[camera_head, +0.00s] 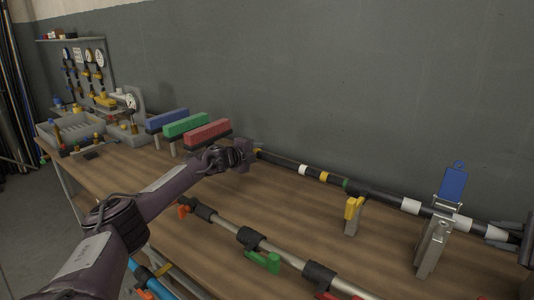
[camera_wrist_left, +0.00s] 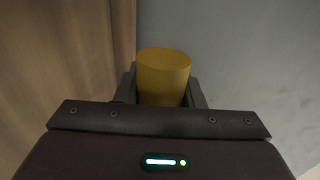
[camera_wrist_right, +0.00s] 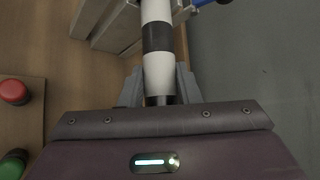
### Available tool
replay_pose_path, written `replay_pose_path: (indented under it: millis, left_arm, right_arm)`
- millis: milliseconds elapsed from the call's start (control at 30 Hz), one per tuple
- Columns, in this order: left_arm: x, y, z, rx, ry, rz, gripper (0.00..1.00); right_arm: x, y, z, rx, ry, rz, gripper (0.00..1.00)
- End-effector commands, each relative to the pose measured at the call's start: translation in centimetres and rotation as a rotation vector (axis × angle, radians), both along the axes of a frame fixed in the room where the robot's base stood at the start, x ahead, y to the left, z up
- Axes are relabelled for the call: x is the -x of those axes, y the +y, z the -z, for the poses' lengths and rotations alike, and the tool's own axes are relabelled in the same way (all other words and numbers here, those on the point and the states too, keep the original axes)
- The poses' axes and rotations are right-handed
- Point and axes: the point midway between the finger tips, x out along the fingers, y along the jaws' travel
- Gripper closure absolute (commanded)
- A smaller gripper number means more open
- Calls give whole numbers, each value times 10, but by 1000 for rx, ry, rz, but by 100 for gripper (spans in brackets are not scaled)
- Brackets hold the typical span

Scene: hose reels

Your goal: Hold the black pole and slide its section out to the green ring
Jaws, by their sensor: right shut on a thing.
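The black pole (camera_head: 382,198) lies along the back of the workbench. Its thinner section (camera_head: 283,161) reaches left, with a white band (camera_head: 303,170), a yellow band (camera_head: 324,176) and the green ring (camera_head: 346,183) beside the thicker tube. My left gripper (camera_head: 252,150) is at the section's left end. In the left wrist view, its fingers stand on both sides of a yellow cylinder (camera_wrist_left: 163,75); whether they press on it is unclear. My right gripper, at the right edge of the head view, is shut on a white part of the pole (camera_wrist_right: 158,75).
A metal stand (camera_head: 432,250) with a blue tag (camera_head: 453,185) and a yellow-topped post (camera_head: 352,215) are near the pole. A second, grey pole (camera_head: 285,255) with clamps lies in front. Blue, green and red blocks (camera_head: 207,132) and a grey tray (camera_head: 75,130) are at the left.

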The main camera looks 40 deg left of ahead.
Motion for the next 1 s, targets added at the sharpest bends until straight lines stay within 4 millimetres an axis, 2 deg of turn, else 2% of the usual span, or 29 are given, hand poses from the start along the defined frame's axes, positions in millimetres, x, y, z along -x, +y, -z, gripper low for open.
replay_pose_path:
  millis: [33, 200, 500, 767, 800, 933, 1000]
  left_arm:
    - [0, 0, 1, 0, 1, 0, 78]
    - [0, 0, 1, 0, 2, 0, 100]
    - [0, 11, 0, 1, 1, -2, 100]
    - [0, 12, 1, -1, 2, -1, 100]
    - [0, 12, 1, -1, 2, -1, 60]
    - [0, 12, 1, -1, 1, -1, 43]
    - [0, 12, 0, 0, 1, -1, 43]
  right_arm:
    - [0, 0, 0, 0, 0, 2, 100]
    - [0, 0, 0, 0, 0, 2, 100]
    - [0, 0, 0, 0, 0, 2, 100]
    - [0, -1, 0, 0, 0, 2, 100]
    - [0, -1, 0, 0, 0, 2, 100]
    - [0, -1, 0, 0, 0, 2, 100]
    - [0, -1, 0, 0, 0, 2, 100]
